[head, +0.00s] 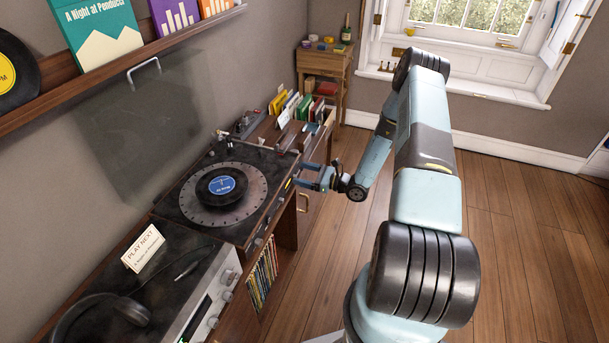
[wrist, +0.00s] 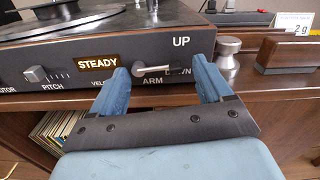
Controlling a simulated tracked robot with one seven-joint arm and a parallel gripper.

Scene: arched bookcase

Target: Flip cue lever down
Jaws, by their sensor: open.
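My gripper (wrist: 160,70) is open in front of the panel, one blue finger to each side of the lever. I cannot tell whether a finger touches it. In the head view my gripper (head: 310,175) is at the front right edge of the turntable (head: 172,208), which bears a black record with a blue label (head: 221,185). The lever is too small to make out there.
An amplifier (head: 205,290) with headphones (head: 100,312) and a "PLAY NEXT" card (head: 143,247) stands nearer. The wrist view shows a lit "STEADY" sign (wrist: 97,64), a pitch slider (wrist: 35,75) and a metal knob (wrist: 228,52). The floor at right is clear.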

